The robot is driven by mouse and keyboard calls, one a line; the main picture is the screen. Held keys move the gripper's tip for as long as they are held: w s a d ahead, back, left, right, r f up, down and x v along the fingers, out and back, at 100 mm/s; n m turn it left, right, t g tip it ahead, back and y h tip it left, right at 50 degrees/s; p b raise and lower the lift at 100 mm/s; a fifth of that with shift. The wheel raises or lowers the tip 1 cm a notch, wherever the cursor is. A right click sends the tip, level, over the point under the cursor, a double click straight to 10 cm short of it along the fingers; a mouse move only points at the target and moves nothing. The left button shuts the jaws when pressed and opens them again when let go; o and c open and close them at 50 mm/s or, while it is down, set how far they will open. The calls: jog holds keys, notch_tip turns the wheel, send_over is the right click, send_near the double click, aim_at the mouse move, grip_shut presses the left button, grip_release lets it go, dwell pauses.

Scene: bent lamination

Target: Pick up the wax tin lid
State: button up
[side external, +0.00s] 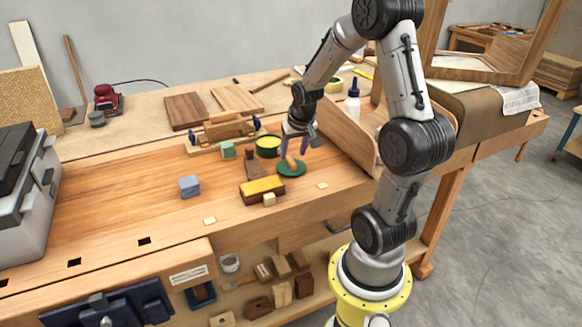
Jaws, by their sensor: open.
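The wax tin lid appears to be the dark green disc (291,170) lying flat on the bench top. A tan, peg-like piece (291,161) shows over its middle; I cannot tell whether it is part of the lid. The open round tin (268,147) with a yellow-green inside stands just behind and left of the disc. My gripper (293,153) points down over the disc with its fingers apart, around or just above the tan piece. I cannot tell whether the fingers touch anything.
A yellow-topped wooden block (262,190) and a small pale block (269,200) lie in front left. A brown tool (252,167) and a green block (228,150) are left of the tin. A white bottle (352,100) and curved wood (348,138) stand right. The front left bench is mostly clear.

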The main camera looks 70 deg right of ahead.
aim_at(291, 161)
jog(key=x, duration=0.4)
jog(key=shift+f, duration=0.1)
jog(key=shift+c, duration=0.3)
grip_shut()
